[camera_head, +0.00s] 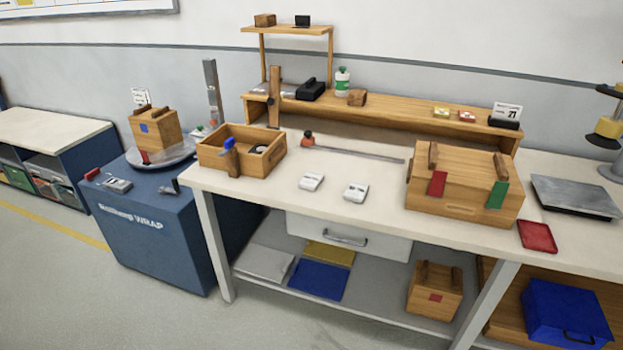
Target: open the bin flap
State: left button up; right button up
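I cannot make out for certain which thing is the bin flap. Neither of my grippers shows in this view.
A long workbench (385,205) carries a wooden tray (243,165), a large wooden crate (467,207), a red tray (537,236) and a scale (575,197). A blue wrapping machine (150,232) stands left of it. The floor (60,290) at the front left is clear.

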aim_at(571, 310)
jog(key=z, duration=1.75)
